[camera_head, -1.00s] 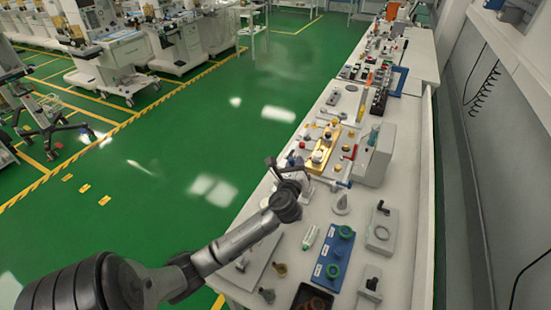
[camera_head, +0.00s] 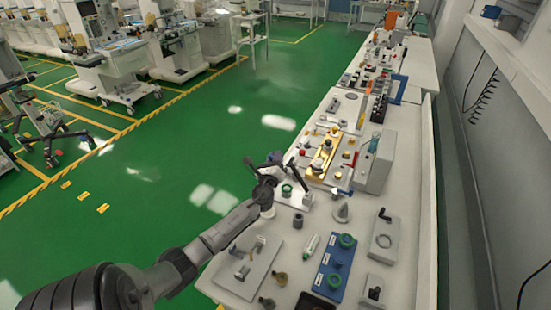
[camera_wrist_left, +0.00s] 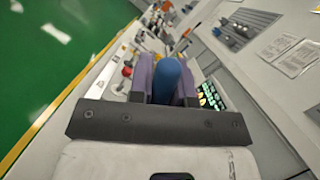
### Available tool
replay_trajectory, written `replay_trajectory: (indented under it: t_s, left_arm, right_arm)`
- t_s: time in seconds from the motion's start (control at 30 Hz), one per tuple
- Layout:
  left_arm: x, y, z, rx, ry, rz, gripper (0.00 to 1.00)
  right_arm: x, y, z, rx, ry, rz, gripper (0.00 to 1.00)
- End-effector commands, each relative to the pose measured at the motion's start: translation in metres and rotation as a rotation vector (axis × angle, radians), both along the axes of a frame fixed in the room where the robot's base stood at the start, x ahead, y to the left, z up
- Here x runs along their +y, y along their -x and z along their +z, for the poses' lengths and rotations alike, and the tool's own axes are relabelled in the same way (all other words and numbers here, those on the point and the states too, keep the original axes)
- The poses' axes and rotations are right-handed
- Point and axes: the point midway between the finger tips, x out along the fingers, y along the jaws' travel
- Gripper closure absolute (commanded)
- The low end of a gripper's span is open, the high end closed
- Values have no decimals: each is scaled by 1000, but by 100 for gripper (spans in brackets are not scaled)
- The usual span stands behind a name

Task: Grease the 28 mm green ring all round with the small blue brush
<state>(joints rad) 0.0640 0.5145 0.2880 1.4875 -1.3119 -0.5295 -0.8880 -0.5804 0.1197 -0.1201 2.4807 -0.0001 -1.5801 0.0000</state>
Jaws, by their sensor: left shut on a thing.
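My left gripper (camera_head: 276,172) is over the left edge of the bench, with its fingers near a small dark green ring-like piece (camera_head: 287,190). In the left wrist view the gripper (camera_wrist_left: 168,66) is shut on a blue rounded thing (camera_wrist_left: 168,84), which looks like the blue brush's handle. Its bristles are hidden. A blue tray (camera_head: 329,270) with white labels lies at the front of the bench. It holds a green ring (camera_head: 347,241) at its far end and another green ring (camera_head: 335,281) nearer me. I cannot read the labels, so the ring sizes are unclear. My right gripper is out of view.
A white-and-green tube (camera_head: 311,246) lies left of the tray. A grey block with a ring outline (camera_head: 383,240) stands to the right. A gold plate (camera_head: 322,158) with knobs and a grey box (camera_head: 376,160) stand farther back. Green floor lies left of the bench.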

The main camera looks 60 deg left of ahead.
Motion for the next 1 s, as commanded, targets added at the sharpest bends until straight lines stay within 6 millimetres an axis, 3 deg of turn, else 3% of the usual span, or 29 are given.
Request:
replay_trajectory:
  t_s: [0.7,1.0]
  left_arm:
    - [0,0,-53,-1,-1,0,100]
    - [0,0,-59,-2,-1,0,100]
  right_arm:
    - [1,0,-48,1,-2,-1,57]
    - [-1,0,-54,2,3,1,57]
